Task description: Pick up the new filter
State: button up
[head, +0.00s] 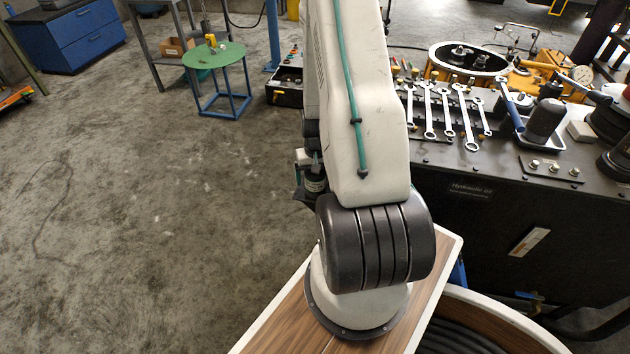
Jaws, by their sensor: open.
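No part is plainly marked as the new filter. A dark part of my arm shows beside and behind the pale link, but no gripper fingers can be made out. The arm hides part of the floor and the bench's left end.
Several wrenches (447,112) lie in a row on the black bench (470,215). Behind them is a round opened housing (468,57) with yellow parts. A green round table (213,56) holds a small yellow item (211,41). A blue cabinet (70,38) stands back left.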

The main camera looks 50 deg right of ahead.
jog(key=shift+f, duration=0.1)
jog(key=c, duration=1.4)
